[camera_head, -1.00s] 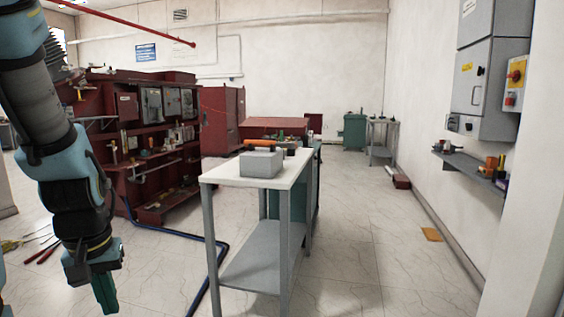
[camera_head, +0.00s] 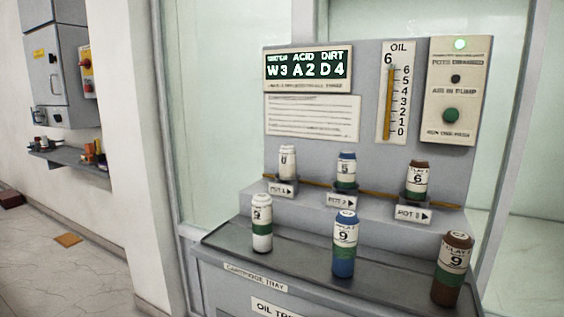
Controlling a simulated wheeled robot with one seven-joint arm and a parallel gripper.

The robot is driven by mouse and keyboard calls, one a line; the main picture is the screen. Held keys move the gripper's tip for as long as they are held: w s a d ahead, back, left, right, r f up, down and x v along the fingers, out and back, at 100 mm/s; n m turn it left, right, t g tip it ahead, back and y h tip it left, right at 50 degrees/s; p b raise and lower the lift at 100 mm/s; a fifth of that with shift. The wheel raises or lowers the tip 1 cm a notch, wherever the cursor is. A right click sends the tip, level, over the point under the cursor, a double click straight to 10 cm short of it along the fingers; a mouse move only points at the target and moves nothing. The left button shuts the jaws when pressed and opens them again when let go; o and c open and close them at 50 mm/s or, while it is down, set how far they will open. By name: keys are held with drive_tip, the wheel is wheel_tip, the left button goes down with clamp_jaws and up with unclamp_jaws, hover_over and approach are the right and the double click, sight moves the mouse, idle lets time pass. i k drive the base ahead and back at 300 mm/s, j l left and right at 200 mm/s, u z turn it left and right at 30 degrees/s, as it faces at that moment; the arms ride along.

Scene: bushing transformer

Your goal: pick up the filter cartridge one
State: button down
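Three filter cartridges stand upright on the cartridge tray (camera_head: 300,267). The white one (camera_head: 262,224) with a green band is at the left, in line with pot 1. The blue one (camera_head: 344,246) with a green band is in the middle. The brown one (camera_head: 452,268) with a green band is at the right; each bears a 9. Behind them, a white cartridge (camera_head: 287,163), a blue one (camera_head: 346,170) and a brown one (camera_head: 417,179) stand at the pot 1, 2 and 3 signs. None is plainly marked "one". My gripper is not in view.
The grey panel holds a display (camera_head: 308,69) reading W3 A2 D4, an oil gauge (camera_head: 396,92) near 6, and a pump plate (camera_head: 452,92) with a lit green lamp. A wall shelf (camera_head: 72,160) is at left. The floor (camera_head: 60,270) there is mostly clear.

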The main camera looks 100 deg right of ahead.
sight(287, 154)
drive_tip(key=k+l, duration=0.4)
drive_tip(key=k+l+z, duration=0.1)
drive_tip(key=z, duration=0.3)
drive_tip(key=k+l+z, duration=0.1)
drive_tip(key=z, duration=0.35)
drive_tip(key=l+z, duration=0.2)
drive_tip(key=z, duration=0.7)
drive_tip(key=k, duration=0.05)
